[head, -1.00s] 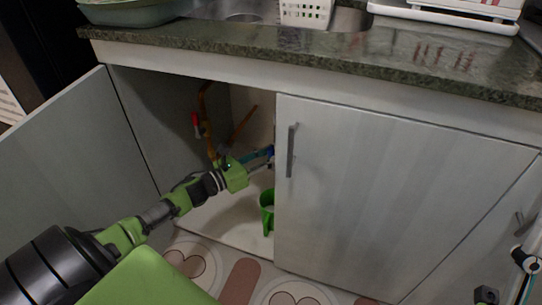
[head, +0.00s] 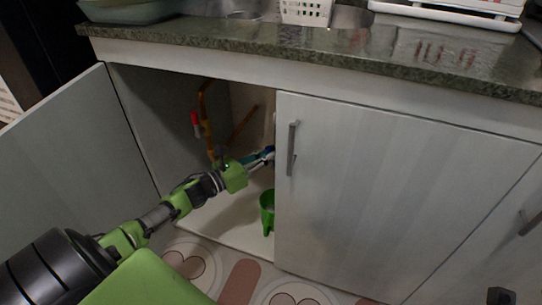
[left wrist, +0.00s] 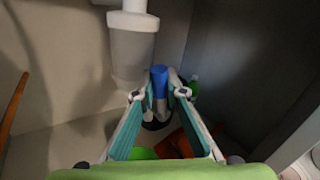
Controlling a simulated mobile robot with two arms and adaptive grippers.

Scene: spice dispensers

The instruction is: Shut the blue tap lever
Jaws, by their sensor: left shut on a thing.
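The blue tap lever (left wrist: 159,80) stands between my left fingertips in the left wrist view. In the head view a small bit of blue (head: 269,150) shows at the fingertips, beside the edge of the closed cabinet door. My left gripper (head: 263,157) reaches into the open cabinet under the counter. Its two teal fingers (left wrist: 160,94) are closed in on the lever from both sides. The tap body below the lever is mostly hidden by the fingers. No right gripper fingers show.
A red-handled tap (head: 195,124) on orange pipes is at the cabinet's back left. A green bucket (head: 267,211) stands on the cabinet floor. The right door (head: 390,190) is closed; the left door (head: 70,150) is open. A white drain trap (left wrist: 132,50) hangs near the lever.

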